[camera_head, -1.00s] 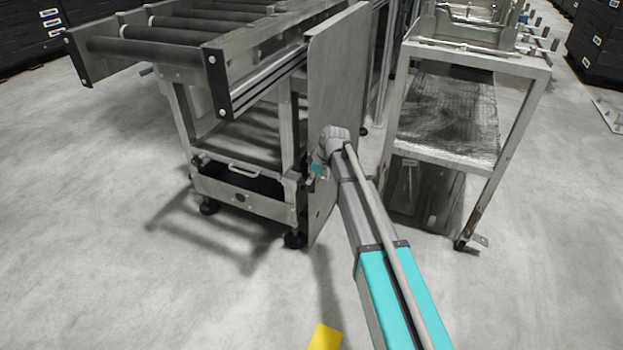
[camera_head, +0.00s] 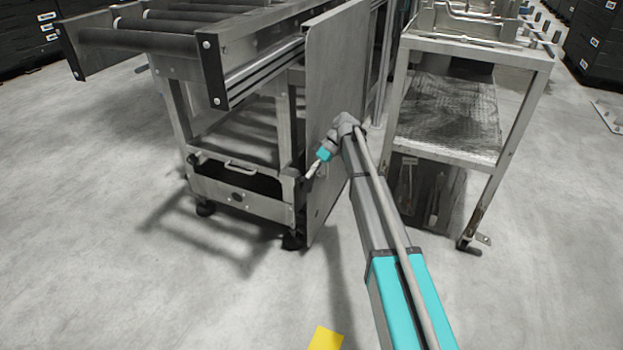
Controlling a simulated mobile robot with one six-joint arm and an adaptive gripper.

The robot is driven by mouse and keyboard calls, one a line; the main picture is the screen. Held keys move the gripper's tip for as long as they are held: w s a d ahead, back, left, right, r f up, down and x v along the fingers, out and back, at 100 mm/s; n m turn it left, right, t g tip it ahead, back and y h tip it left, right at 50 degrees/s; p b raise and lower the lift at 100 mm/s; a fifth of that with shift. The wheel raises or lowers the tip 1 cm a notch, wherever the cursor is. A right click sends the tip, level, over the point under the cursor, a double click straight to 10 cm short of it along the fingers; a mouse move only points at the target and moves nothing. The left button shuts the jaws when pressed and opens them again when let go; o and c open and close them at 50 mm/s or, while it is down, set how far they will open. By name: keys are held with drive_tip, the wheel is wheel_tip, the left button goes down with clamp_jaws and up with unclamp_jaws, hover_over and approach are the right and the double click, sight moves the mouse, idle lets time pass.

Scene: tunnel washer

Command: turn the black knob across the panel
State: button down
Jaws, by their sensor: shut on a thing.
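A tall grey upright panel (camera_head: 335,75) stands at the right end of the roller table. My arm reaches to its lower front part. My gripper (camera_head: 309,173), past a teal band, points down and left at the panel's left edge. It is shut on a small dark thing at that edge, which I take to be the black knob (camera_head: 307,177). The knob is tiny here and mostly hidden by the fingers, so its turned angle cannot be read.
The roller table (camera_head: 245,190) on castors stands left of the panel, with a handled drawer below. A grey metal shelf cart (camera_head: 475,50) stands close on the right. A yellow piece (camera_head: 326,338) shows at the bottom edge. The floor in front is clear.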

drive_tip(key=shift+w+d+f+g+b, duration=0.15)
drive_tip(key=shift+f+g+b, duration=0.05)
drive_tip(key=shift+g+b, duration=0.3)
drive_tip(key=c, duration=0.7)
unclamp_jaws()
drive_tip(key=shift+r, duration=0.1)
drive_tip(key=shift+r+p, duration=0.1)
drive_tip(key=shift+p, duration=0.25)
